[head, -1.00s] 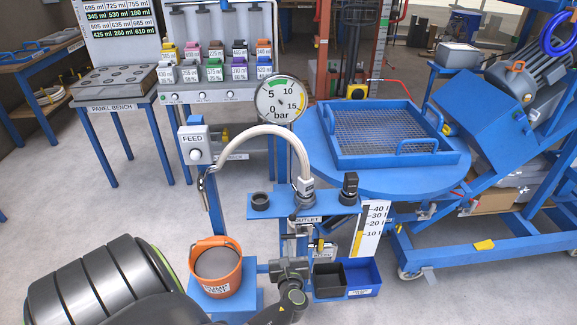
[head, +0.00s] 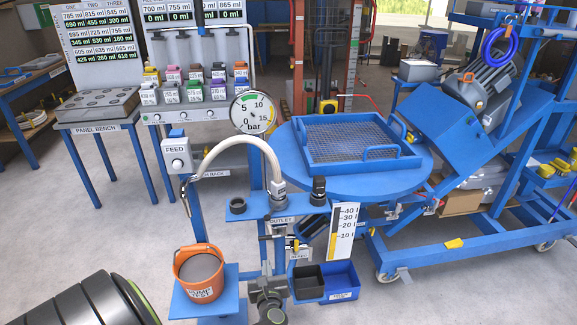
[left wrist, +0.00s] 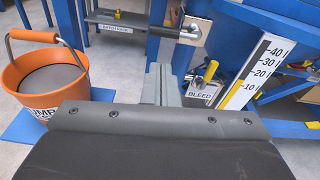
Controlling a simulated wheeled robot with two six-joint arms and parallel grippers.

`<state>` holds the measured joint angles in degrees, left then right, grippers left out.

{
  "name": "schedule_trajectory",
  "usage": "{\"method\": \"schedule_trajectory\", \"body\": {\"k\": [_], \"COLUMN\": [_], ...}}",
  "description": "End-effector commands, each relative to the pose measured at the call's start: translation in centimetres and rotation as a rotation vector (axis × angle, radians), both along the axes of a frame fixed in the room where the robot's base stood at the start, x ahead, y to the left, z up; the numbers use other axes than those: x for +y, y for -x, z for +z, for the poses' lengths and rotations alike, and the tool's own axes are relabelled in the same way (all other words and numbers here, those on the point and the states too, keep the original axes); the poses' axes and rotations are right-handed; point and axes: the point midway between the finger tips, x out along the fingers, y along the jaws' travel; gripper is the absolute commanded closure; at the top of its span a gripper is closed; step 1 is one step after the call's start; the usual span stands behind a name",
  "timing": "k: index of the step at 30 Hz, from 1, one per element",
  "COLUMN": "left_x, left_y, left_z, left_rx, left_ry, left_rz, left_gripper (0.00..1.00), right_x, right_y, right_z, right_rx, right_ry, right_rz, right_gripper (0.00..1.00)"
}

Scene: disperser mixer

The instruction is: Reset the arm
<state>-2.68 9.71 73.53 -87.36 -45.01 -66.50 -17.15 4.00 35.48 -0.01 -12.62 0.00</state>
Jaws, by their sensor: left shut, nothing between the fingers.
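My left gripper (head: 266,284) is low in the middle of the head view, in front of the blue pump test stand (head: 262,208). In the left wrist view its grey fingers (left wrist: 162,82) are together with nothing between them. An orange bucket (head: 199,275) labelled "PUMP TEST" stands to its left on a blue plate, and shows in the left wrist view (left wrist: 45,75). The scale board (head: 342,231) and the bleed valve label (left wrist: 202,93) are to the right, apart from the fingers. My right gripper is not in view.
Dark and blue bins (head: 341,280) sit right of my left gripper. A round blue table (head: 400,178) carries a mesh-bottomed tray (head: 310,164). A pressure gauge (head: 253,112) and curved hose (head: 226,150) rise above the stand. Open floor lies at left and front right.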

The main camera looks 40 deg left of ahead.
Motion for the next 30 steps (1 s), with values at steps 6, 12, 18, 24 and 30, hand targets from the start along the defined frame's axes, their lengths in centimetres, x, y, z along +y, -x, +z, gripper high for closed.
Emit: {"method": "schedule_trajectory", "body": {"k": [6, 12, 18, 24, 30], "left_x": [0.0, -0.2, -1.9, -5.2, -9.2], "left_y": [0.0, 1.7, 8.0, 16.2, 25.1], "left_z": [0.0, -3.6, -13.5, -22.0, -27.7], "left_rx": [0.000, 0.005, -0.020, -0.109, -0.275], "left_ry": [0.000, 0.141, 0.582, 1.017, 1.361], "left_rz": [0.000, 0.025, 0.176, 0.464, 0.861], "left_gripper": [1.00, 1.00, 1.00, 1.00, 1.00], "right_x": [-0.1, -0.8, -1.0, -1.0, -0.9], "right_y": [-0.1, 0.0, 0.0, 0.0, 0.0], "right_z": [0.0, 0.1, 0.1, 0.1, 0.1], "right_rx": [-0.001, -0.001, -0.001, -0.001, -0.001], "right_ry": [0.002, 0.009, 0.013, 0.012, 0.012], "right_rz": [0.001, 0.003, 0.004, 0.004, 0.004], "right_gripper": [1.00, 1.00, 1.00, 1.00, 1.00]}}
